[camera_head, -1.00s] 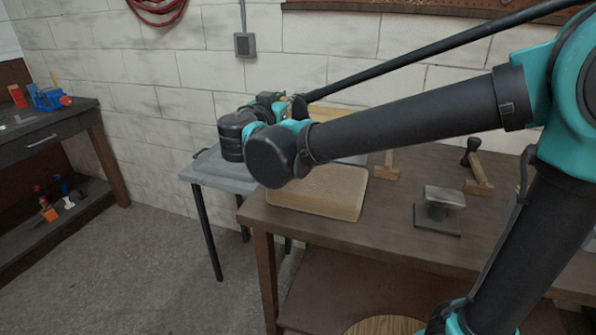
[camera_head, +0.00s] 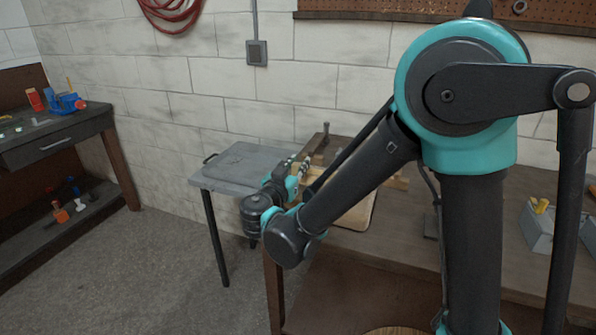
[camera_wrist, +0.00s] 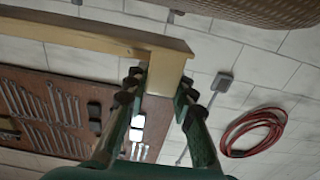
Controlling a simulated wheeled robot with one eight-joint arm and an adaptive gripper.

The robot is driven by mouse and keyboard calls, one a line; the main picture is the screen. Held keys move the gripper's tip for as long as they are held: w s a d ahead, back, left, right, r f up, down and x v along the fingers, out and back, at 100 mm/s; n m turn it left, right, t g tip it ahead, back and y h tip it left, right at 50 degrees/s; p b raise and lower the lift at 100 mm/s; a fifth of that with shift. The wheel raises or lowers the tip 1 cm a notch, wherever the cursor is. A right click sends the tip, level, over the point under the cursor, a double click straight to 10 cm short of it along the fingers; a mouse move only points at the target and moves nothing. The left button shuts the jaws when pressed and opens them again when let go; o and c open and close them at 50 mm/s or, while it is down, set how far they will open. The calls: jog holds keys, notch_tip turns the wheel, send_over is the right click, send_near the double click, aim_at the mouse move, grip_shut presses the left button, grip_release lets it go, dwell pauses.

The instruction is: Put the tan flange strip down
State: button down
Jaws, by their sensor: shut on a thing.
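The tan flange strip (camera_wrist: 100,38) shows in the wrist view as a long pale wooden bar running from the left edge to the middle. My gripper (camera_wrist: 165,82) is shut on it near its right end, with one finger on each side. In the head view my gripper (camera_head: 293,170) is at the back left corner of the brown bench (camera_head: 480,255), beside the grey side table. There my wrist and forearm hide most of the strip, and I cannot tell whether it touches anything below.
A thick pale wooden board (camera_head: 357,214) lies on the bench's left end, partly behind my arm. A grey box (camera_head: 540,228) with yellow items stands on the right. A red hose (camera_wrist: 252,130) hangs on the wall.

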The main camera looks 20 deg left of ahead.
jog(key=shift+f, duration=1.15)
jog(key=shift+f, duration=0.1)
jog(key=c, duration=1.3)
grip_release()
jog(key=shift+s, duration=0.15)
jog(key=s, duration=0.7)
jog(key=s+a, duration=0.1)
jog(key=s, duration=0.3)
jog(key=shift+s, duration=0.35)
